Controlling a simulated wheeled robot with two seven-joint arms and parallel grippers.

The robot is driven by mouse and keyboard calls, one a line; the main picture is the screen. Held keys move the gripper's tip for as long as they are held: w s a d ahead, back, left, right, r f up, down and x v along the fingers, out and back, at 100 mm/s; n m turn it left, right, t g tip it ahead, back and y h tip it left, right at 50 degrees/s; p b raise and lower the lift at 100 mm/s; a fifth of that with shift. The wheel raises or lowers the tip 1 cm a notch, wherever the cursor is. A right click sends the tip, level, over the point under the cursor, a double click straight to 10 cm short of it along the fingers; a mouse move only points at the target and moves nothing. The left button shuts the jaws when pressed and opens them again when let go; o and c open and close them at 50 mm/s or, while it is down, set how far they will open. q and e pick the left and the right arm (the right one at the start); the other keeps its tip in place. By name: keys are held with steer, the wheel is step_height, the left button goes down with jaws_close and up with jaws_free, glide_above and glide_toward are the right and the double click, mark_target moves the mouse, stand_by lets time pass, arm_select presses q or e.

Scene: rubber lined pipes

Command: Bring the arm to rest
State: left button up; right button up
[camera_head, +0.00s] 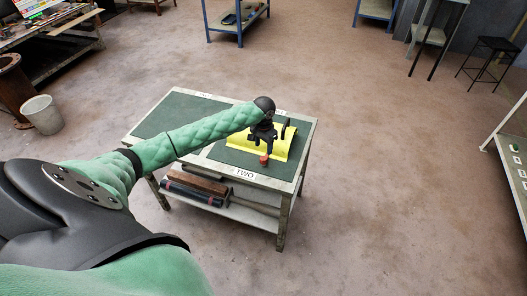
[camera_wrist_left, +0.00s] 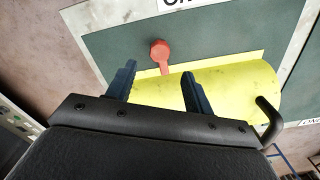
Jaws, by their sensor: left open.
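My left arm, in a green quilted sleeve, reaches out over the table in the head view. My left gripper (camera_head: 265,135) is above a yellow curved piece (camera_head: 272,145) on the table's green mat. In the left wrist view the two dark fingers of the left gripper (camera_wrist_left: 158,88) stand apart with nothing held between them. The yellow piece (camera_wrist_left: 235,88) lies beyond and below them. A red-headed part (camera_wrist_left: 160,52) sits at its edge, and it also shows in the head view (camera_head: 264,159). My right gripper is not in view.
The table (camera_head: 309,140) has a "TWO" label (camera_head: 244,174) at its front edge and a lower shelf holding dark and brown bars (camera_head: 197,185). A white bin (camera_head: 42,114), a stool (camera_head: 492,58) and shelving stand around. The floor around the table is mostly clear.

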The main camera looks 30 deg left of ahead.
arm_select(q)
steer(key=shift+r, duration=0.1)
stand_by(0.4)
